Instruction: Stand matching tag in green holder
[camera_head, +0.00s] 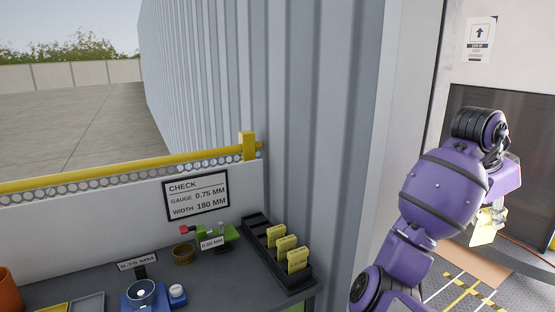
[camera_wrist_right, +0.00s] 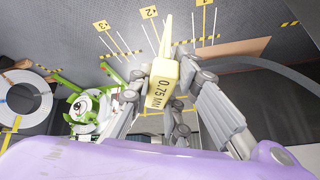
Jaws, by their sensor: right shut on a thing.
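My right gripper (camera_head: 494,212) is shut on a yellow tag (camera_head: 484,230), held in the air at the far right, away from the bench. In the right wrist view the tag (camera_wrist_right: 160,88) reads 0.75 MM and sits between the fingers (camera_wrist_right: 165,85). A green piece (camera_head: 231,232) with a red end and a label that seems to read 0.20 MM is on the bench. I cannot tell whether it is the green holder. A green machine (camera_wrist_right: 88,105) shows in the right wrist view. A sign (camera_head: 197,196) reads gauge 0.75 MM, width 180 MM. My left gripper is out of view.
A black rack (camera_head: 292,283) on the bench holds several yellow tags (camera_head: 298,260). A blue device (camera_head: 141,294) with a 0.75 MM label and a brown ring (camera_head: 184,253) stand to its left. A corrugated wall (camera_head: 290,110) lies between bench and gripper.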

